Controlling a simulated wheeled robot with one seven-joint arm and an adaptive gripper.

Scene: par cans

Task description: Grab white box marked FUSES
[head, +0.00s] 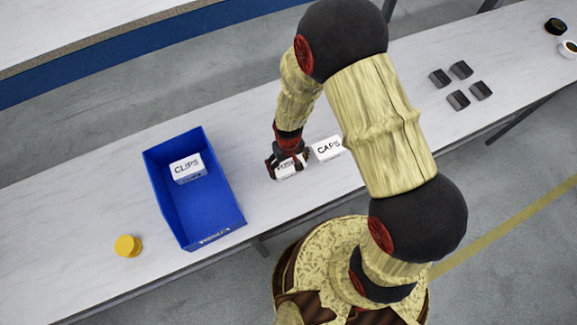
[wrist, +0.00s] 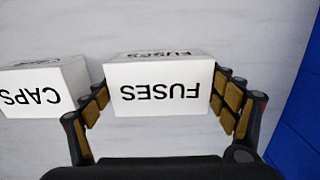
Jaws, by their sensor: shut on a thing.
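The white box marked FUSES (wrist: 160,88) is upside down in the wrist view, between the two fingers of my gripper (wrist: 160,105). The finger pads press against its left and right sides. In the head view the FUSES box (head: 291,169) is on the white table, partly hidden by my gripper (head: 288,161), which is shut on it from above. I cannot tell whether the box is lifted off the table.
A white CAPS box (head: 327,149) stands close to the right. A blue bin (head: 222,200) to the left holds a white CLIPS box (head: 187,169). Several dark blocks (head: 460,70) and a cup (head: 569,48) are at the right end.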

